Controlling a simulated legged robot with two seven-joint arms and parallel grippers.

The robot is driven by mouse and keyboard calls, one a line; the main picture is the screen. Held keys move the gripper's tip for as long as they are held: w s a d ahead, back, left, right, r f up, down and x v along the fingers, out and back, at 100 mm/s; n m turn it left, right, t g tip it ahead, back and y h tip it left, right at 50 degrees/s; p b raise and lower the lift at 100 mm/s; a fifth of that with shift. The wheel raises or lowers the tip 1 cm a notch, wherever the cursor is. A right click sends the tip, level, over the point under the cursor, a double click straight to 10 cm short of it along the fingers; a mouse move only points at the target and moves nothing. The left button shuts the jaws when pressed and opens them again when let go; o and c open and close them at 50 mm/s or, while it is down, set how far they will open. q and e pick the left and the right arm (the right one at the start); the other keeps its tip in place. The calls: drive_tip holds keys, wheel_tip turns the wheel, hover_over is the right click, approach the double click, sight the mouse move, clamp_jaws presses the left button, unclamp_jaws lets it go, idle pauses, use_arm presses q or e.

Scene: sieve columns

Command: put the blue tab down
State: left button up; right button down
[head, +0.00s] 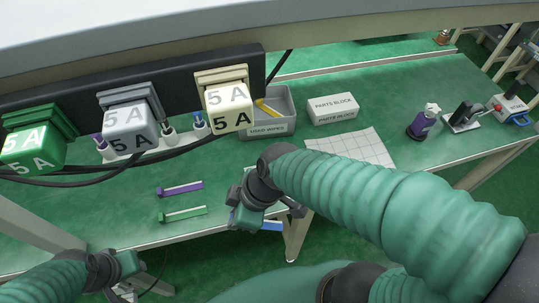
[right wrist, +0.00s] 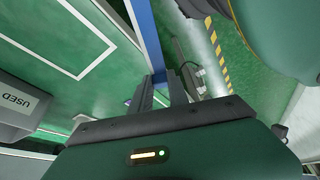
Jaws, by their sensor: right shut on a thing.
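The blue tab (head: 271,226) is a long, thin bar, seen partly behind my right gripper (head: 248,218) at the table's front edge in the head view. In the right wrist view, the blue tab (right wrist: 148,38) runs away from between the two fingers of my right gripper (right wrist: 163,80), which is shut on it. I cannot tell whether the tab touches the table. My left gripper (head: 128,263) is at the lower left, below the table edge and away from the tab; its fingers are not clear.
A purple tab (head: 180,189) and green tab (head: 183,214) lie left of my right gripper. Behind are a grey used-wipes bin (head: 266,128), a white parts block (head: 332,108) and a white gridded sheet (head: 351,147). Green, grey and cream 5 A blocks (head: 229,108) hang above the table.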

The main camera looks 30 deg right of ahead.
drive_tip(key=w+d, duration=0.3)
drive_tip(key=d, duration=0.1)
drive_tip(key=w+d+f+b, duration=0.1)
drive_tip(key=w+d, duration=0.2)
drive_tip(key=d, duration=0.1)
drive_tip(key=w+d+b, duration=0.1)
drive_tip(key=w+d, duration=0.2)
drive_tip(key=shift+w+d+f, duration=0.1)
drive_tip(key=shift+d+f, duration=0.1)
drive_tip(key=shift+d, duration=0.2)
drive_tip(key=f, duration=0.1)
drive_tip(key=f+b, duration=0.2)
drive_tip(key=shift+w+d+f, duration=0.2)
drive_tip(key=shift+w+d, duration=0.05)
drive_tip(key=shift+d, duration=0.05)
drive_tip(key=shift+w+f, duration=0.1)
drive_tip(key=shift+f, duration=0.05)
